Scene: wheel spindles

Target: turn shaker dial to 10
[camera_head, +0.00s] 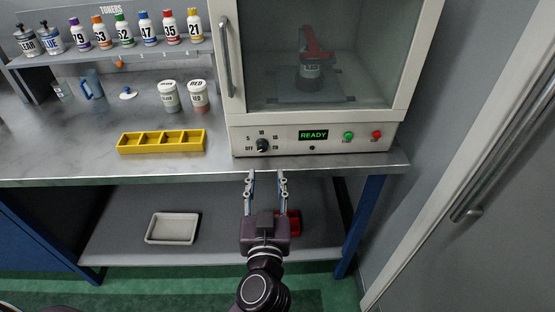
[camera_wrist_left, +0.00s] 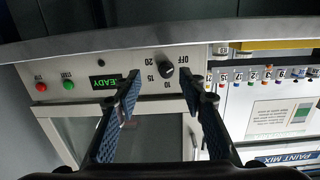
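The shaker (camera_head: 330,118) stands on the counter with its glass door shut. Its black dial (camera_head: 262,145) is at the left of the front panel, ringed by the marks OFF, 5, 10, 15 and 20. The dial also shows, upside down, in the left wrist view (camera_wrist_left: 167,70); I cannot tell for sure which mark it points to. The display (camera_head: 313,135) reads READY. My left gripper (camera_head: 267,176) is open and empty in front of the counter edge, apart from the dial. In the left wrist view the dial appears between its fingertips (camera_wrist_left: 160,84). My right gripper is not in view.
A green button (camera_head: 348,135) and a red button (camera_head: 377,135) sit right of the display. A can in a red clamp (camera_head: 312,68) is inside the shaker. A yellow tray (camera_head: 162,141) and two cups (camera_head: 168,96) stand to the left. A white tray (camera_head: 172,228) lies on the lower shelf.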

